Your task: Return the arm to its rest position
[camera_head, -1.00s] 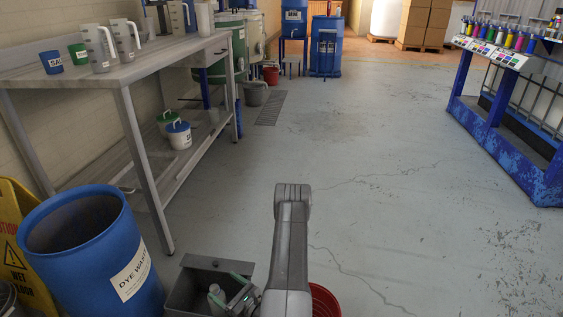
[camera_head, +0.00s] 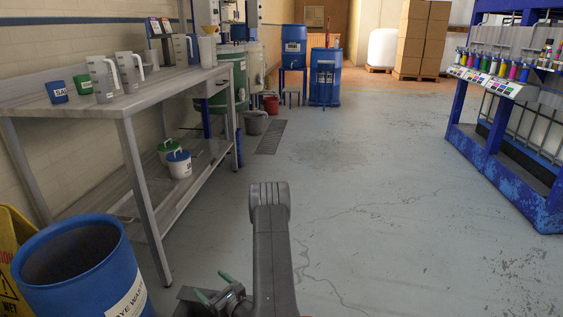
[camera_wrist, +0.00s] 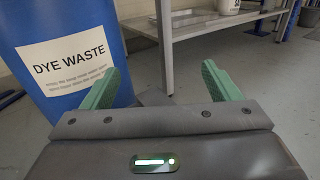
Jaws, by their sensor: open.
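My arm rises at the bottom middle of the head view. My gripper (camera_head: 214,287), with green fingers, shows at its lower left, just right of the blue dye waste drum (camera_head: 80,262). In the wrist view my gripper (camera_wrist: 160,88) has its two green fingers spread wide apart with nothing between them. The blue drum with its "DYE WASTE" label (camera_wrist: 68,60) stands beyond the left finger.
A grey workbench (camera_head: 120,85) with jugs and cups stands at the left; lidded buckets (camera_head: 179,164) sit on its lower shelf. A yellow wet-floor sign (camera_head: 8,250) is at the far left. A blue rack (camera_head: 490,160) with bottles is at the right. The middle floor is clear.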

